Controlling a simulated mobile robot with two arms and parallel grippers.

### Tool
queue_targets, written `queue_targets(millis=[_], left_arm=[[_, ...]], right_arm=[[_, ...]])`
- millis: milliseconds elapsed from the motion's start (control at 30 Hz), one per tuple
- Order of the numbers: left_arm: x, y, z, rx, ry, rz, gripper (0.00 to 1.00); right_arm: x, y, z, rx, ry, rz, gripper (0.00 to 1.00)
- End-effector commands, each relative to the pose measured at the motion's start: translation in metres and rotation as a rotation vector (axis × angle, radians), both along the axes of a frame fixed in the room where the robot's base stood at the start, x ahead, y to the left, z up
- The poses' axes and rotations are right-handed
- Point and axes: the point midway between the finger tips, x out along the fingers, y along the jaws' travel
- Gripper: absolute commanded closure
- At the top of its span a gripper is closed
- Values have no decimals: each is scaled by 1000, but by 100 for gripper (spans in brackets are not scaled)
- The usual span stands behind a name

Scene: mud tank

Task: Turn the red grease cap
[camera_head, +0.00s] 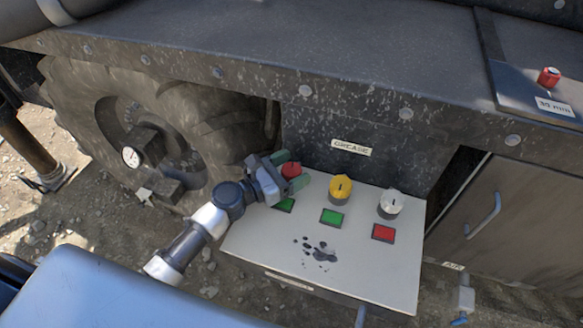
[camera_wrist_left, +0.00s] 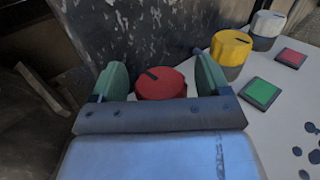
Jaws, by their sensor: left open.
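The red grease cap (camera_head: 291,170) stands at the left end of a row of caps on a pale panel (camera_head: 370,262). A dark mark shows on its top in the left wrist view (camera_wrist_left: 160,84). My left gripper (camera_head: 291,179) is open, with its green fingertips on either side of the red cap. In the left wrist view gaps show between the fingers (camera_wrist_left: 161,80) and the cap, though I cannot tell how deep they reach. The cap's lower part is hidden by the gripper. My right gripper is not in view.
A yellow cap (camera_head: 341,188) and a white cap (camera_head: 391,203) stand to the right. Green (camera_head: 333,217) and red (camera_head: 383,233) squares lie before them. A "GREASE" label (camera_head: 351,148) is on the dirty wall behind. A red knob (camera_head: 549,76) sits far right, above a "35 min" label.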

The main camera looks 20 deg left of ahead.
Motion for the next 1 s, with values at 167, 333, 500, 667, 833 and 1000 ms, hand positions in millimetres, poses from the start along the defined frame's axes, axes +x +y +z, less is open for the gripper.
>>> queue_targets(millis=[167, 333, 500, 667, 833, 1000], left_arm=[[-2, 1, 0, 0, 0, 1, 23], [-18, 14, -2, 1, 2, 0, 23], [-46, 36, -3, 2, 2, 0, 23], [-68, 54, -3, 2, 1, 0, 23], [-81, 65, -1, 1, 1, 0, 23], [-84, 68, 0, 1, 1, 0, 23]], right_arm=[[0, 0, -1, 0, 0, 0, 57], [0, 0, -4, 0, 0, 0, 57], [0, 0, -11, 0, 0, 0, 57], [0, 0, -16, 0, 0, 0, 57], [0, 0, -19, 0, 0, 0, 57], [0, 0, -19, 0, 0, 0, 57]])
